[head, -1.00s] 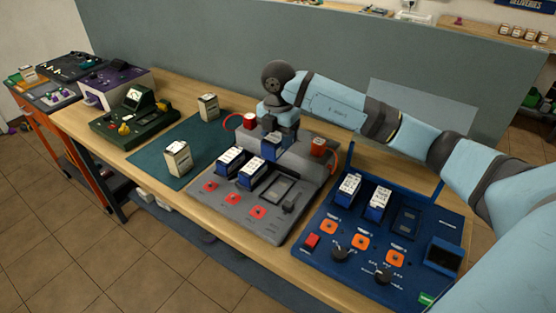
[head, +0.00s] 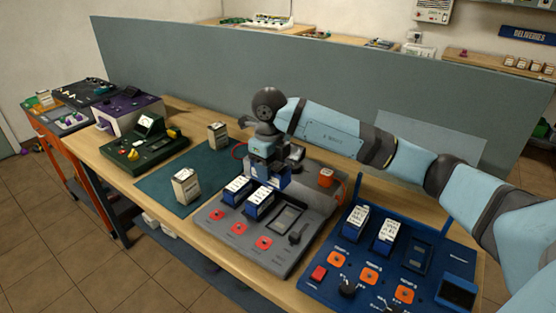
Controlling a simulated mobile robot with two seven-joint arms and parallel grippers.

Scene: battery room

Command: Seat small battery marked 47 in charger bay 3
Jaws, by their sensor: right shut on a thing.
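My right gripper (head: 267,163) reaches in over the back of the grey charger (head: 218,247). It is shut on a blue small battery (head: 277,180), mostly hidden by the gripper; its number cannot be read. The grey charger holds two upright blue batteries with white tops, a left one (head: 237,189) and a middle one (head: 259,202). To their right is an empty dark bay (head: 288,218). The blue charger (head: 333,278) also holds two batteries, (head: 356,219) and (head: 388,235), beside an empty bay (head: 417,257). Bay numbers are too small to read. My left gripper is not in view.
Two cream batteries, (head: 186,188) and (head: 218,136), stand on the green mat (head: 160,181). A dark green device (head: 146,150) and a purple device (head: 130,112) stand further left. A grey partition (head: 200,72) runs behind the bench.

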